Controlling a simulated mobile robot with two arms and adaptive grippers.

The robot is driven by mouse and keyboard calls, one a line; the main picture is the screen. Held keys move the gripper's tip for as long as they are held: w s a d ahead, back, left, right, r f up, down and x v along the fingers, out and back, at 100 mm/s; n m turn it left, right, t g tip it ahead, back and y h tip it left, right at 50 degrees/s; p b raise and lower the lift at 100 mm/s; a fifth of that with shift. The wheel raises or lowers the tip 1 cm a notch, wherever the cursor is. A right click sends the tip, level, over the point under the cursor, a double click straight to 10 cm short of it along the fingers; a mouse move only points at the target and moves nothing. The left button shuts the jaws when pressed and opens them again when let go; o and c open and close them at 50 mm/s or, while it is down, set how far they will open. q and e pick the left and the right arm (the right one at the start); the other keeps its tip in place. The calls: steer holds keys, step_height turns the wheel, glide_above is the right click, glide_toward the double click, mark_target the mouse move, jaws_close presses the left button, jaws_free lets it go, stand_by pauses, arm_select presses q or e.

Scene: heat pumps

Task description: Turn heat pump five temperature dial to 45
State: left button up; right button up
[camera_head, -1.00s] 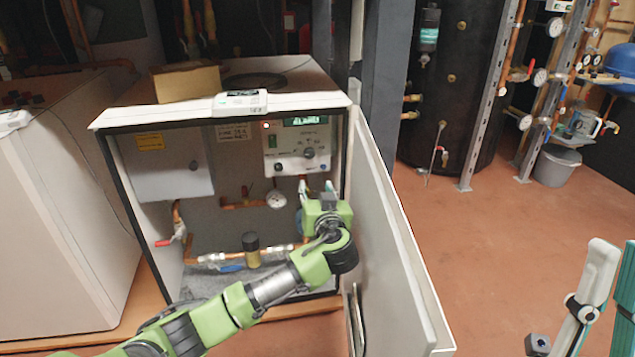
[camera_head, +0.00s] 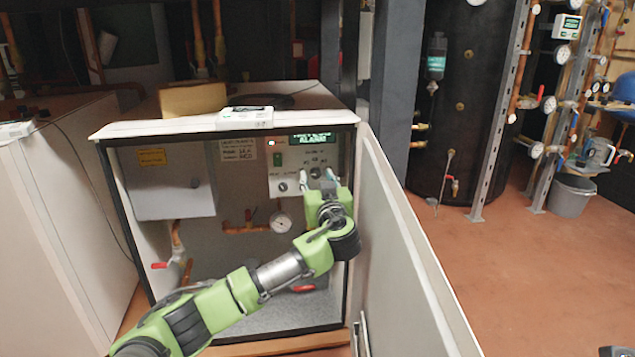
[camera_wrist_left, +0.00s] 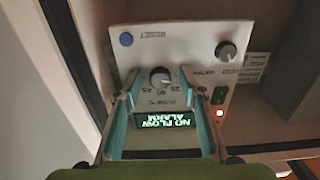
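The control panel (camera_head: 288,160) is a white plate inside the open heat pump cabinet. In the left wrist view the panel appears upside down. There the temperature dial (camera_wrist_left: 160,77) is a dark round knob with a light mark, with numbers including 35, 40 and 45 beside it. My left gripper (camera_head: 317,182) is raised to the panel's lower right. In the left wrist view its open fingers (camera_wrist_left: 157,74) stand on either side of the dial, with gaps; contact cannot be told. The lit display (camera_wrist_left: 164,119) reads NO FLOW ALARM.
The opened cabinet door (camera_head: 400,240) stands close right of my left gripper. A gauge (camera_head: 280,222) and pipes are below the panel.

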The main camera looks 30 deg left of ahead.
arm_select(q)
jaws_close()
